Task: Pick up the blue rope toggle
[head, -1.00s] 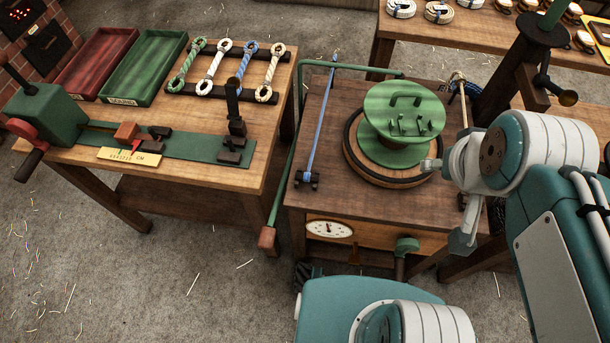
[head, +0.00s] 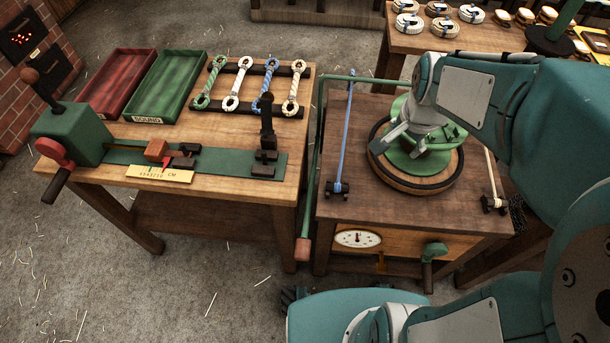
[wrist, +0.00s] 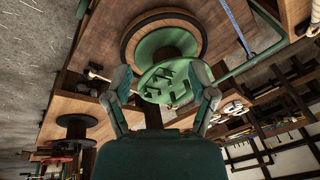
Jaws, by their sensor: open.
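The blue rope toggle (head: 263,92) is a blue-and-white twisted rope piece with a loop at each end. It lies across the dark rack bars on the left bench, third from the left among green, white and cream ones. A black upright post partly covers its near end. My gripper (head: 405,148) is open and empty over the green disc (head: 440,160) on the middle table, well right of the toggle. In the wrist view, the open fingers (wrist: 165,95) frame the green disc's raised pegs. I cannot make out the blue toggle there.
Red (head: 118,78) and green (head: 165,92) trays lie left of the rack (head: 246,108). A green vise-like device (head: 72,130) stands at the bench's left end. A blue cord (head: 346,130) and a green bar (head: 311,165) lie between the rack and my gripper.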

